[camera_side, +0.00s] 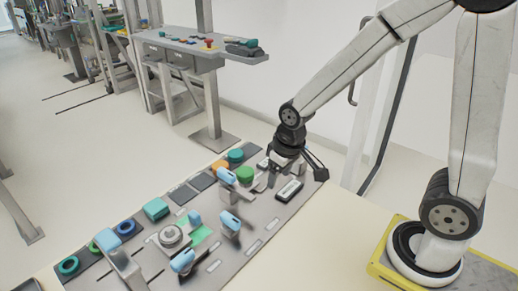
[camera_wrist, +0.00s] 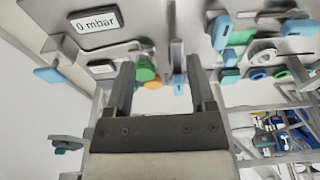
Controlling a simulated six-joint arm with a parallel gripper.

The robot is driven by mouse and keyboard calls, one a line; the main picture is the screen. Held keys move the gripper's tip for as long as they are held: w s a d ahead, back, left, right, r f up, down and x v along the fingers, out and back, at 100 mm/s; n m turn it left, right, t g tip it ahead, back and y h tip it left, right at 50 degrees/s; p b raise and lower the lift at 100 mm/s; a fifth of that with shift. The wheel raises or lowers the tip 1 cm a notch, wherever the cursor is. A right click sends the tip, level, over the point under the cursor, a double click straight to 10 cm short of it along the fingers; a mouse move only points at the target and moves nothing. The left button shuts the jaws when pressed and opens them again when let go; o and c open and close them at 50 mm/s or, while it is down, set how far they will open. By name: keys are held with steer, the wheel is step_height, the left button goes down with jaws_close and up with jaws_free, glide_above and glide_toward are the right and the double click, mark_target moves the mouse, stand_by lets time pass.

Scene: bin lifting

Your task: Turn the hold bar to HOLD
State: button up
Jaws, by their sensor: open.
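The control panel (camera_side: 250,245) carries several levers with light blue handles, including one by the green knob (camera_side: 244,174), one mid-panel (camera_side: 230,221) and one at the near edge (camera_side: 183,261). No HOLD marking is legible, so I cannot tell which is the hold bar. My gripper (camera_side: 272,172) is low over the far end of the panel, near the green knob. In the wrist view my gripper (camera_wrist: 162,72) is open, with nothing held. Between its fingers in that picture appear the green knob (camera_wrist: 146,71) and a blue handle (camera_wrist: 178,85).
A display (camera_side: 289,190) stands beside my gripper; it reads "0 mbar" in the wrist view (camera_wrist: 95,22). Teal (camera_side: 236,155) and orange (camera_side: 219,166) buttons lie close by. A round dial (camera_side: 171,237) and further buttons fill the panel's nearer part. The pale table front is clear.

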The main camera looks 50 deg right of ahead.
steer(key=r+g, duration=0.1)
steer(key=g, duration=0.1)
glide_above(225, 171)
steer(key=shift+f, duration=0.1)
steer(key=shift+f, duration=3.8)
jaws_close()
steer(key=shift+r, duration=0.1)
